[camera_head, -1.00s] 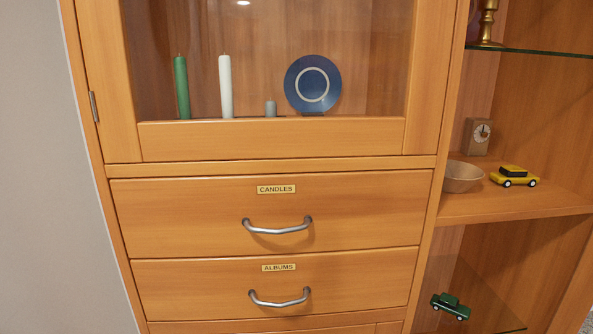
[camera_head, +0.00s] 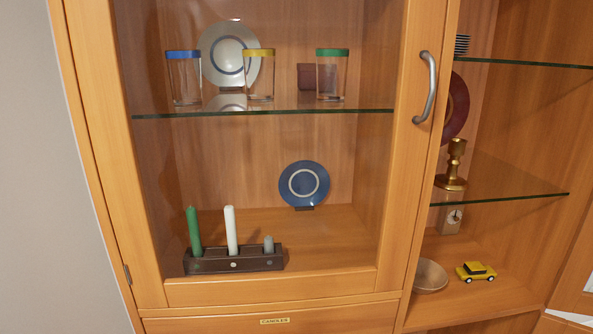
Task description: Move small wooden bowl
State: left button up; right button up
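The small wooden bowl (camera_head: 430,276) sits on the wooden shelf of the open section at the lower right, close to the upright beside the glass door. The upright hides part of its left side. It stands upright and looks empty. Neither of my grippers is in view.
A yellow toy car (camera_head: 476,271) stands right of the bowl and a small clock (camera_head: 451,220) behind it. A brass candlestick (camera_head: 454,165) stands on the glass shelf (camera_head: 500,196) above. The glass door with its handle (camera_head: 427,87) is shut, with candles (camera_head: 231,231) behind it.

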aim_at(430, 277)
jog(key=i+l, duration=0.1)
jog(key=l, duration=0.3)
jog(key=i+l, duration=0.1)
jog(key=l, duration=0.3)
jog(key=i+l+u, duration=0.1)
jog(key=l, duration=0.3)
